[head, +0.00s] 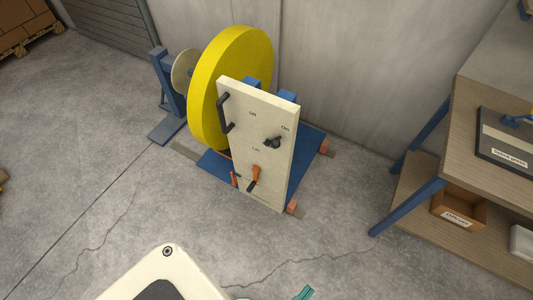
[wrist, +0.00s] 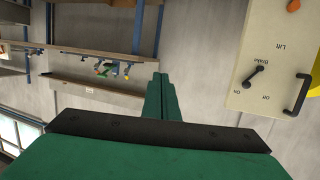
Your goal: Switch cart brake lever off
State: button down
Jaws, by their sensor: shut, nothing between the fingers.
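The cart's cream panel (head: 243,165) stands upright, and it shows upside down at the right of the wrist view (wrist: 245,100). On it is the black brake lever (head: 272,142), seen also in the wrist view (wrist: 253,76), near the "Brake" label. One end of the lever points toward the "On" mark; the "Off" mark is to the other side. My gripper (wrist: 160,97) has green fingers, shut together and empty, apart from the lever, to its left in the wrist view. A teal fingertip of my gripper (head: 303,293) shows at the bottom of the head view.
A black handle (head: 223,112) and an orange lift lever (head: 254,177) are on the same panel. A large yellow roll (head: 233,70) stands behind it on a blue base (head: 212,161). A wooden workbench (head: 465,128) with blue legs stands at right. Grey floor in front is clear.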

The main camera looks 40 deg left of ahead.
jog(key=shift+a, duration=0.15)
jog(key=shift+w, duration=0.1)
jog(key=w+a+f+n+g+y, duration=0.2)
jog(key=w+a+n+y, duration=0.4)
jog(key=n, duration=0.4)
jog(key=w+a+f+n+g+y, duration=0.2)
jog(key=w+a+n+g+y, duration=0.3)
jog(key=w+n+y, duration=0.3)
jog(key=w+a+f+n+g+y, duration=0.3)
jog(key=w+a+n+y, duration=0.4)
jog(key=w+n, duration=0.4)
jog(key=shift+a+n+g+y, duration=0.2)
jog(key=shift+n+g+y, duration=0.3)
jog(key=shift+n, duration=0.7)
jog(key=shift+a+r, duration=0.1)
jog(key=shift+r, duration=0.05)
jog(key=x, duration=1.3)
jog(key=shift+a+r, duration=0.2)
jog(key=shift+a, duration=0.15)
jog(key=shift+w, duration=0.1)
